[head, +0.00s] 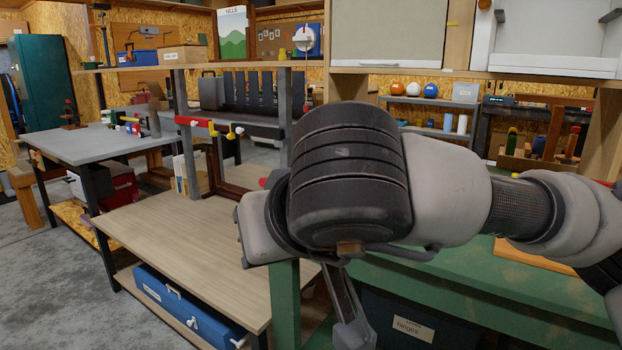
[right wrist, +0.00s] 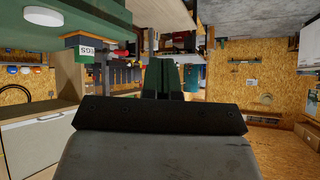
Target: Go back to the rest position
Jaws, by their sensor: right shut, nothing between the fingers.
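My right arm comes in from the right across the middle of the head view, bent at a large dark joint, with its far end mostly hidden behind that joint. In the right wrist view my right gripper (right wrist: 163,78) shows as two dark fingers lying together, shut and empty. No object is held, and the picture there looks upside down. My left arm and left gripper are not in the head view.
A pale plank bench (head: 185,240) stands left of my arm, its near top bare. A green bench (head: 470,285) lies under my arm, with a dark bin labelled hinges (head: 412,328) below it. A blue box (head: 180,305) sits under the plank bench. Grey floor (head: 50,285) is free at left.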

